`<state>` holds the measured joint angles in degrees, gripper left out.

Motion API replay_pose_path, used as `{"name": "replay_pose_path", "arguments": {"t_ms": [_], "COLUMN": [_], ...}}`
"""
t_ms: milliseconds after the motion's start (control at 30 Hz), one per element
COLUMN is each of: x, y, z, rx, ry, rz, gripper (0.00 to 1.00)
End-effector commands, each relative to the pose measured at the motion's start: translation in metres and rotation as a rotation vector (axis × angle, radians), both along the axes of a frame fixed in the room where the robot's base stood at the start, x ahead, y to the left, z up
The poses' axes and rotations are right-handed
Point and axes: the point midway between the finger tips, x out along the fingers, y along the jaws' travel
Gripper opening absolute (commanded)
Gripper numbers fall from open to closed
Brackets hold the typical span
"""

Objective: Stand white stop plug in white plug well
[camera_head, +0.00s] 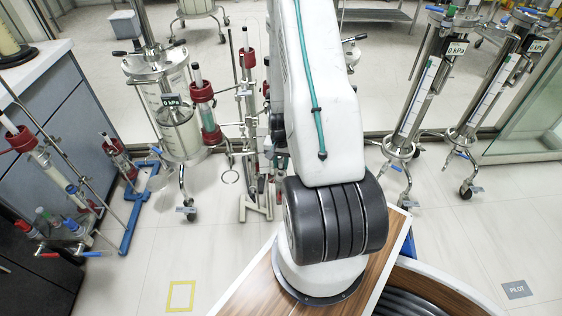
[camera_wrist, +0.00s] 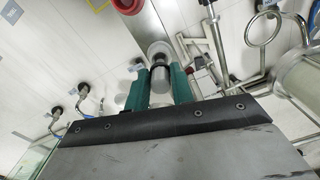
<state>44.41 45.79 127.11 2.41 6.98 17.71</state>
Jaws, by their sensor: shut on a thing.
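My gripper (camera_wrist: 160,84) shows in the wrist view, with its two green fingers closed on a small piece between them. The piece has a pale round end and a grey cylindrical body; it looks like the white stop plug (camera_wrist: 158,50). In the head view my arm hides the gripper and the plug. I cannot make out the white plug well in either view.
A steel-framed column vessel (camera_head: 165,100) on castors stands left of my arm, beside a red-capped glass column (camera_head: 205,108). Two tilted steel columns (camera_head: 420,95) (camera_head: 500,85) stand at right. A grey bench (camera_head: 50,110) is at left. Open floor shows a yellow square (camera_head: 181,296).

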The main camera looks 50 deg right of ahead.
Motion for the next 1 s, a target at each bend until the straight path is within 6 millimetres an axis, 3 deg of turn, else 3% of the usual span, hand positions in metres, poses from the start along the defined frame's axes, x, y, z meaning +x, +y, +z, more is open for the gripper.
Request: {"name": "replay_pose_path", "arguments": {"t_ms": [967, 1000], "x": [0.0, 0.0], "y": [0.0, 0.0], "z": [-0.025, -0.025], "rx": [0.001, 0.001], "ry": [0.0, 0.0], "rz": [0.0, 0.0], "gripper": [0.02, 0.26]}}
